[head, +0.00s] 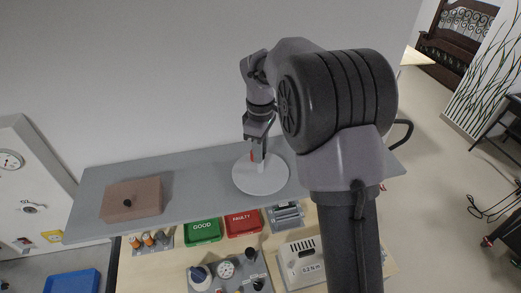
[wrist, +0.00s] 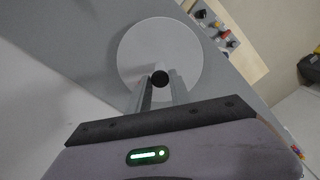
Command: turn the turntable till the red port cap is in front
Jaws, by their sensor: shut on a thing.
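The turntable is a white round disc (head: 258,184) on the grey shelf, and it fills the upper middle of the wrist view (wrist: 150,42). My gripper (head: 258,157) points down over the disc. My gripper hides much of what stands on the disc.
A brown block (head: 132,200) with a dark knob sits on the shelf (head: 205,172) at the left. Below the shelf are a green GOOD bin (head: 203,231), a red FAULTY bin (head: 242,223) and several devices. The shelf between block and disc is clear.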

